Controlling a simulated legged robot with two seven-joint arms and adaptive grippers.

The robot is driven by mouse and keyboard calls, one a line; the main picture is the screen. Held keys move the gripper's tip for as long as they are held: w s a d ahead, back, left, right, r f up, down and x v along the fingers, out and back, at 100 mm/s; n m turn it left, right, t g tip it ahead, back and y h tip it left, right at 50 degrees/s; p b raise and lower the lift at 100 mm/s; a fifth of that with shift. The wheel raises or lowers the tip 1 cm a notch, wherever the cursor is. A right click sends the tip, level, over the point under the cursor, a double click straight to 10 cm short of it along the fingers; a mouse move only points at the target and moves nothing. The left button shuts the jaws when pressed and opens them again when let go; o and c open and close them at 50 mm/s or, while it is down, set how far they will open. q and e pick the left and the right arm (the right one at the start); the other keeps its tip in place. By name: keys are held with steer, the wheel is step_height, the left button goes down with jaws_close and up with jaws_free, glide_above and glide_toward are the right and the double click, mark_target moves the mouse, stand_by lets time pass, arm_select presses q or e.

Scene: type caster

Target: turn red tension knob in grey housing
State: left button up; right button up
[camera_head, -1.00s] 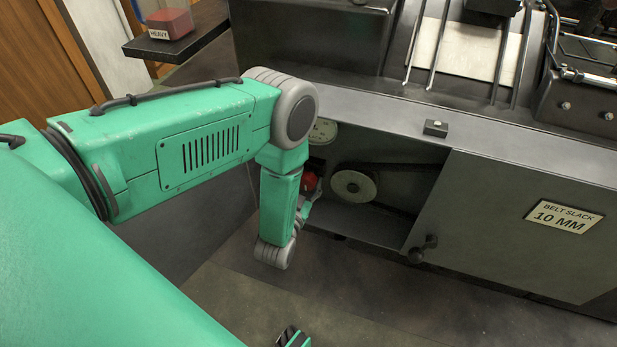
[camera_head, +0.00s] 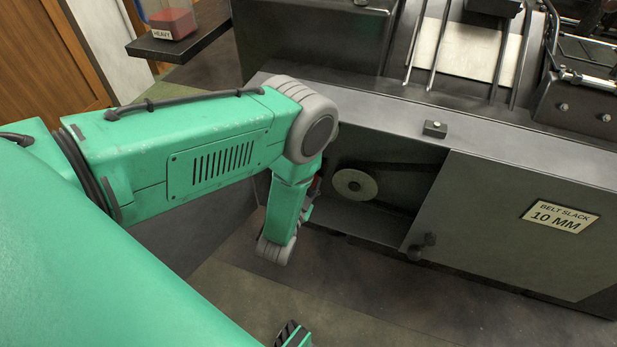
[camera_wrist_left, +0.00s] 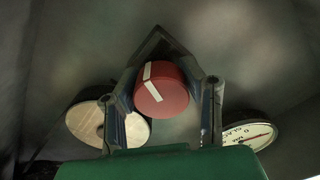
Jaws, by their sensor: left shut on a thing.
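The red knob (camera_wrist_left: 162,92) shows in the left wrist view, with a white mark across its face and side. My left gripper (camera_wrist_left: 160,88) has its dark fingers on either side of the knob and is shut on it. In the head view my left forearm and wrist hang in front of the open bay of the grey housing (camera_head: 385,160) and hide nearly all of the knob and gripper. A black and green part at the bottom edge (camera_head: 293,335) seems to be the tip of my right gripper; its jaws cannot be made out.
A pale pulley wheel (camera_head: 354,185) with a dark belt sits in the bay. A red block marked HEAVY (camera_head: 173,22) rests on a shelf.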

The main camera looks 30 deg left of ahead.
arm_select(q)
steer(key=shift+s+d+f, duration=0.1)
steer(key=shift+f, duration=0.05)
steer(key=o, duration=1.2)
steer(key=shift+v, duration=6)
